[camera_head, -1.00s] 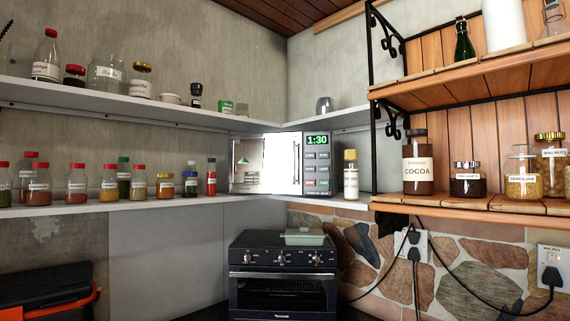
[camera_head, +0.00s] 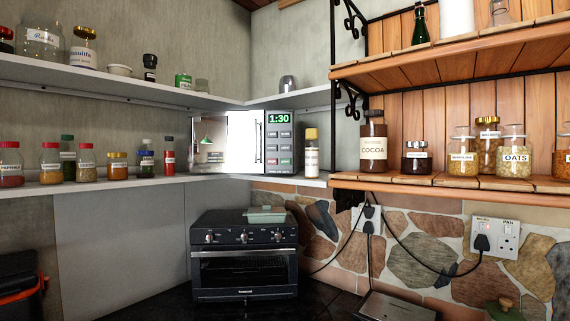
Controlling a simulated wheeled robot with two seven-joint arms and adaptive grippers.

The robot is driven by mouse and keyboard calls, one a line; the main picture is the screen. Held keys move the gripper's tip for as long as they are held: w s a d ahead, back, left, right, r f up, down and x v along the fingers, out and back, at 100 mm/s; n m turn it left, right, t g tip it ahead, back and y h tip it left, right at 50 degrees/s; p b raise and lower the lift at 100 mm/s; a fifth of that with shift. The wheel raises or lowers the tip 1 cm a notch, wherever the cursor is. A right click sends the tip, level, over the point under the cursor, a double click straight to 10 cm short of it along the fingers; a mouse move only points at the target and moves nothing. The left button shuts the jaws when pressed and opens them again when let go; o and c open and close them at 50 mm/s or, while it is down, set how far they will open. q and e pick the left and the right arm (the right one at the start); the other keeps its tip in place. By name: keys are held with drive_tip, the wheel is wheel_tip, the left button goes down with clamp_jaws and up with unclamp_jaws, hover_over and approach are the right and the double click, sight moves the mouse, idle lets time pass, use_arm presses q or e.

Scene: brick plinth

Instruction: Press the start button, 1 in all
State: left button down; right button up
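The microwave (camera_head: 228,142) stands in the corner on the lower grey shelf, with its door shut and a shiny front. Its control panel (camera_head: 279,141) is on the right side of the front. A green display on it (camera_head: 279,119) reads 1:30. Rows of small buttons sit below the display, and the bottom row (camera_head: 279,161) looks coloured. Their labels are too small to read, so I cannot tell which is the start button. Neither of my grippers is in view.
A black toaster oven (camera_head: 244,265) stands below on the dark counter. A yellow-capped jar (camera_head: 311,155) stands just right of the microwave. Spice jars line the shelf on the left, and wooden shelves (camera_head: 450,184) with jars are on the right.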

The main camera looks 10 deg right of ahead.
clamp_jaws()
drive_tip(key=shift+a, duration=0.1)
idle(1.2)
